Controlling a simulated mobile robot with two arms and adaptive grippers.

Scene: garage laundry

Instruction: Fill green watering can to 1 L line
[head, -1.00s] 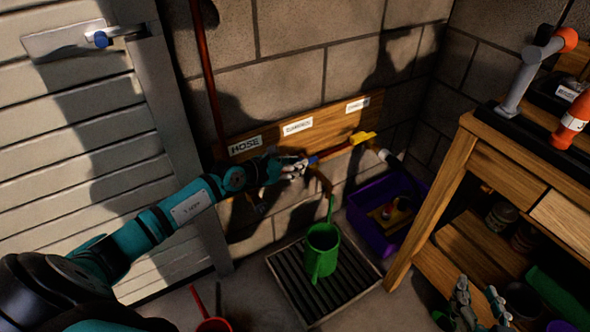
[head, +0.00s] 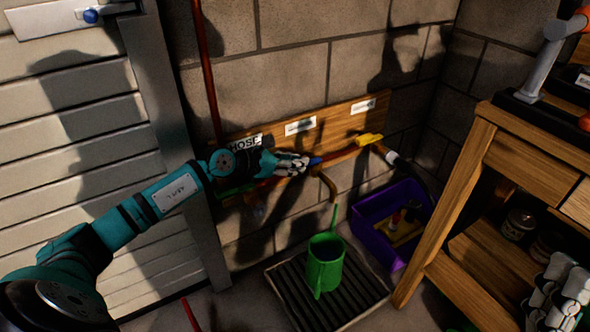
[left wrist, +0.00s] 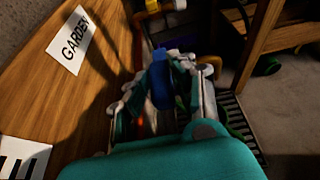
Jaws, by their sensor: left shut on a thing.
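The green watering can (head: 325,266) stands upright on the slatted floor grate (head: 290,295), below the middle tap's brass spout (head: 327,186). No fill line is visible on it, and I cannot see its water level. My left gripper (head: 306,163) is at the middle tap, shut on its blue handle (head: 316,161). In the left wrist view the blue handle (left wrist: 160,82) is between the fingers, near the GARDEN label (left wrist: 72,40). My right gripper (head: 560,292) is at the lower right with its fingers apart, seemingly empty, away from the can.
The wooden board carries a HOSE label (head: 246,143), a green handle (head: 234,190) on the left and a yellow handle (head: 370,139) on the right. A purple crate (head: 366,232) stands right of the grate. The wooden workbench (head: 462,180) bounds the right.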

